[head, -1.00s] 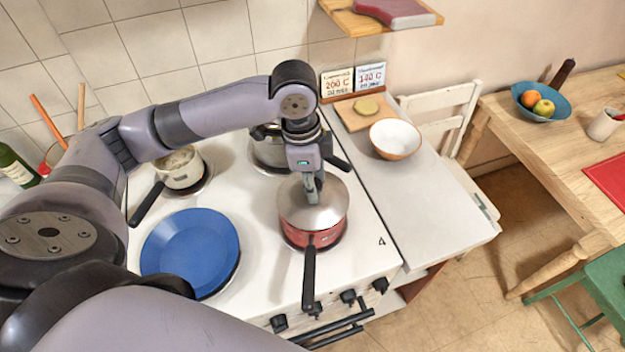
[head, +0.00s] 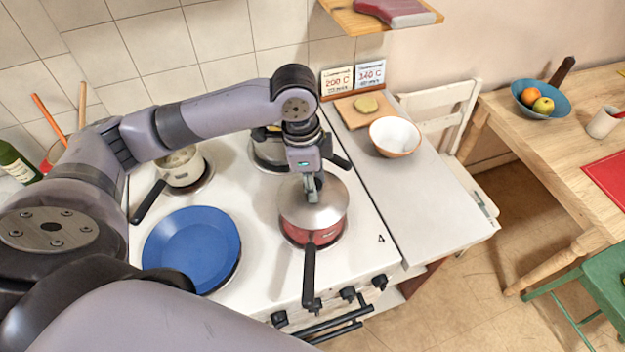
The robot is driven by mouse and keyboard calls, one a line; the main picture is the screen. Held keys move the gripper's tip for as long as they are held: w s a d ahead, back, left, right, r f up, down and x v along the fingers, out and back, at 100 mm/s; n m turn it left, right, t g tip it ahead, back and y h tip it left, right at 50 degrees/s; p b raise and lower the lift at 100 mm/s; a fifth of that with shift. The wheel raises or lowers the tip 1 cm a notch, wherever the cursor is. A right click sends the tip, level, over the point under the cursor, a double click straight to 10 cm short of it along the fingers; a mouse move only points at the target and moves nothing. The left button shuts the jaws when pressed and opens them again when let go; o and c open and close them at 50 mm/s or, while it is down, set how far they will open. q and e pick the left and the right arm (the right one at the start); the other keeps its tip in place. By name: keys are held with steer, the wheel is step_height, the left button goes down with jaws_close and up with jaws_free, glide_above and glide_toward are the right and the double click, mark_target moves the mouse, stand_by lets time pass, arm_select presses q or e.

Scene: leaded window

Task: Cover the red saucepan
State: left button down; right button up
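The red saucepan (head: 317,234) stands on the front right of the white stove, its black handle pointing toward me. A grey metal lid (head: 326,208) lies over its top and looks seated on the rim. My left gripper (head: 314,196) is right above the middle of the lid, pointing down. Its fingers hide the lid's knob, so I cannot tell whether they are closed on it. My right gripper is not in the picture.
A blue plate (head: 192,248) covers the front left burner. A cream pot (head: 182,168) and a steel pot (head: 268,150) stand behind. A white bowl (head: 395,138) sits on the counter to the right, whose front part is clear.

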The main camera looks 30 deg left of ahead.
arm_select(q)
steer(key=shift+f+p, duration=0.15)
steer(key=shift+p, duration=0.35)
stand_by(0.4)
steer(key=c, duration=1.1)
jaws_free()
steer(key=shift+o, duration=0.3)
steer(key=o, duration=0.5)
